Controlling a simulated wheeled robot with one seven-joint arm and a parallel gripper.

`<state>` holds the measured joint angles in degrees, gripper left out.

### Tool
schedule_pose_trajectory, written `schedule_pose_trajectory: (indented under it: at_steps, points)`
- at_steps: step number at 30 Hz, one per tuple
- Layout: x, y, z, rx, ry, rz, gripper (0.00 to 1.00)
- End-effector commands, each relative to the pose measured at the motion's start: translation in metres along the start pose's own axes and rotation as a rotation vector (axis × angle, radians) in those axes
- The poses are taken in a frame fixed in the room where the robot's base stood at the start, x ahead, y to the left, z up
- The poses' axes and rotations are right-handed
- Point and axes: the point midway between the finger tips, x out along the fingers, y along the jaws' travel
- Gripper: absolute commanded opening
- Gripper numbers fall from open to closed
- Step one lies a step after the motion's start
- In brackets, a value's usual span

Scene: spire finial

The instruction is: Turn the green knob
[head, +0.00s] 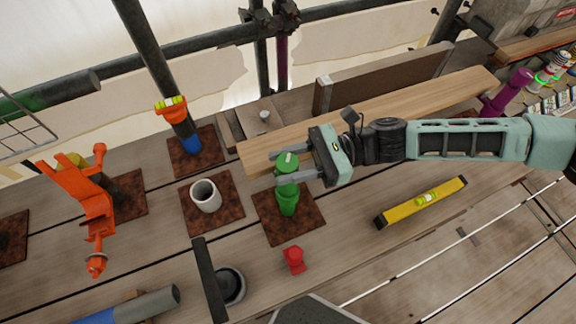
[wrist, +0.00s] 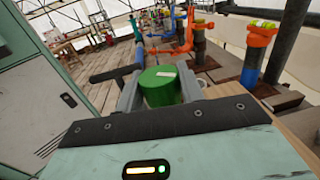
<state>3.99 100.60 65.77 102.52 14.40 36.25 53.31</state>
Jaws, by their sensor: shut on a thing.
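The green knob (head: 287,163) is the round top of a green fitting (head: 287,199) that stands upright on a rusty brown plate (head: 308,225). A pale mark shows on the knob's top. My gripper (head: 282,168) comes in from the right and is shut on the knob, one finger on each side. In the wrist view the green knob (wrist: 162,86) sits between my two grey fingers, with its pale mark on top. The fingers' contact faces are partly hidden by the knob.
A wooden plank (head: 400,115) lies just behind the knob. A white cup (head: 205,196) stands to the left, a red piece (head: 294,260) in front, and a yellow level (head: 422,202) to the right. An orange fitting (head: 92,205) is further left.

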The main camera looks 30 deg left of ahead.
Motion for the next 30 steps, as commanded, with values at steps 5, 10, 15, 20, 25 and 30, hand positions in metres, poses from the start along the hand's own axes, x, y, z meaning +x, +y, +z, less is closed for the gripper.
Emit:
schedule_pose_trajectory:
  at_steps: [5,10,15,20,25,30]
  points:
    - [0.0004,-0.0023,-0.0067,-0.005,0.006,0.134,0.15]
    - [0.0010,-0.0019,-0.0058,-0.005,0.004,0.269,0.15]
    - [0.0011,-0.0017,-0.0042,-0.005,0.002,0.386,0.15]
    - [0.0007,-0.0018,-0.0027,-0.003,0.002,0.466,0.15]
    - [0.0004,-0.0015,-0.0011,-0.003,0.000,0.519,0.15]
    - [0.0002,-0.0013,0.0001,-0.002,0.000,0.541,0.15]
